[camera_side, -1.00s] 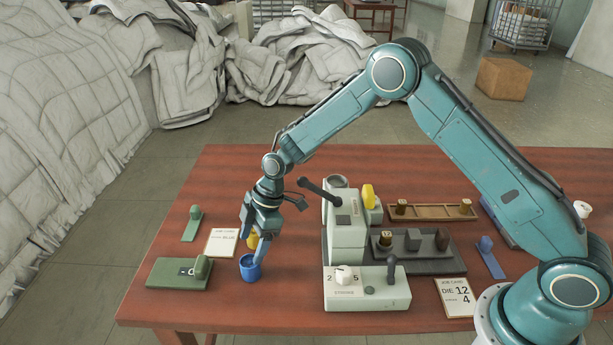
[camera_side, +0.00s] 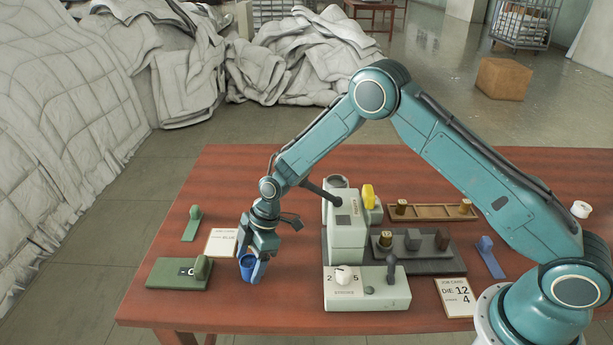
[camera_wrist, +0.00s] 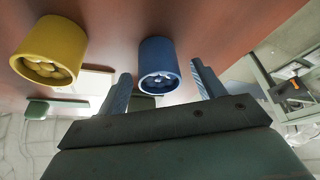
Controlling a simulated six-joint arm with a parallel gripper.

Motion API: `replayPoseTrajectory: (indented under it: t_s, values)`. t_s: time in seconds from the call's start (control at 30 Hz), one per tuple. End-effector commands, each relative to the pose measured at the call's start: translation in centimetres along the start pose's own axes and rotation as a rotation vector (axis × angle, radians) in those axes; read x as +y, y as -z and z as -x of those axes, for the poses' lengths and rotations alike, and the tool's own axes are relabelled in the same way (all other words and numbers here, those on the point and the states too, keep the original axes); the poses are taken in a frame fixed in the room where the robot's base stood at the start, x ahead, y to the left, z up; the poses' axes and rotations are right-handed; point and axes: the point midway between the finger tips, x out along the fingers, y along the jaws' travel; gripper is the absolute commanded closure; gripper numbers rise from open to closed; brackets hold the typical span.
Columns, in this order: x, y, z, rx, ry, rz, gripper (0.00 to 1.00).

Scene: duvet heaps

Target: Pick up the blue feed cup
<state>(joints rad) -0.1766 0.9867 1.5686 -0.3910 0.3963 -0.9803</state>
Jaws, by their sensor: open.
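The blue feed cup (camera_side: 247,266) stands on the red-brown table near its front left edge. My gripper (camera_side: 252,272) is lowered to it, with the fingers at the cup's level on either side of it in the side view.
A green block with a knob (camera_side: 179,273) and a white card (camera_side: 221,242) lie left of the cup. A pale machine (camera_side: 346,228) with a dial box (camera_side: 366,289) stands to the right. The table (camera_side: 265,310) is bare in front of the cup.

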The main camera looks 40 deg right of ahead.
Motion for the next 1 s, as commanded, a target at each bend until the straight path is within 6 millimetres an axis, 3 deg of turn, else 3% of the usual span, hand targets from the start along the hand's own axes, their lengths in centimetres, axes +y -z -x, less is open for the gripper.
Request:
replayPoseTrajectory:
  t_s: [0.53,0.57,0.8,1.0]
  values:
    - [-0.01,0.00,-0.19,0.000,0.000,0.000,0.32]
    - [-0.01,0.00,-0.19,0.000,0.000,0.000,0.34]
    - [-0.01,0.00,-0.19,0.000,0.000,0.000,0.81]
    - [0.00,0.02,-0.17,0.000,0.000,0.000,0.81]
